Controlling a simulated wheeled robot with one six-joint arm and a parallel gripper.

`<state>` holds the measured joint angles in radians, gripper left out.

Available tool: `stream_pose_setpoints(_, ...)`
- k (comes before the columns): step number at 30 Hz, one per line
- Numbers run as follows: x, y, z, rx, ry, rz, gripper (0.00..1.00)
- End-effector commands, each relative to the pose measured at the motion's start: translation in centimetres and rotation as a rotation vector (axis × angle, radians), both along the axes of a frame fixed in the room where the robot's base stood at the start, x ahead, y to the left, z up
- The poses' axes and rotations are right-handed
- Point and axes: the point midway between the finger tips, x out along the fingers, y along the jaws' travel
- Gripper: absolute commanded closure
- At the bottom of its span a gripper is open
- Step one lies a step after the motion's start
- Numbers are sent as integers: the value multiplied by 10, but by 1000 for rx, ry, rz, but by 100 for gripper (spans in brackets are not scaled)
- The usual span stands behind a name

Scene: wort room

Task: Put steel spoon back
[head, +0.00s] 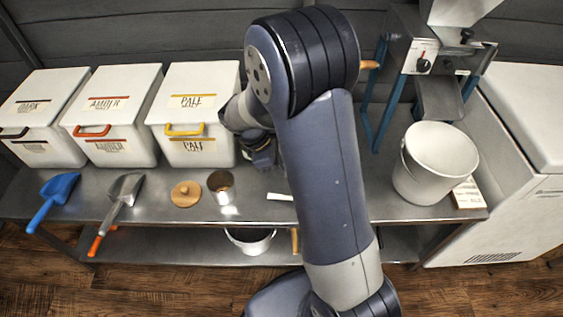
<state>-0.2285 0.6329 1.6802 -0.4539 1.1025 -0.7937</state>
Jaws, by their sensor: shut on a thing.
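My gripper (262,152) is partly in view over the bench, in front of the pale bin's right side. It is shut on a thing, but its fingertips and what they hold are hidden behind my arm. The gripper is well to the right of the steel scoop.
Dark, amber and pale bins (191,134) line the back. A white bucket (434,165) stands right, near the mill (421,60).

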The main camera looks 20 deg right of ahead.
Motion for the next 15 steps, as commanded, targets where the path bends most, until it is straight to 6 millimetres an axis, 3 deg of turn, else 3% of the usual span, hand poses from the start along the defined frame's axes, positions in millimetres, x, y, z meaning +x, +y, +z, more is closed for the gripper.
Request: stream_pose_setpoints(15, 0, 0, -52, 0, 0, 1, 100)
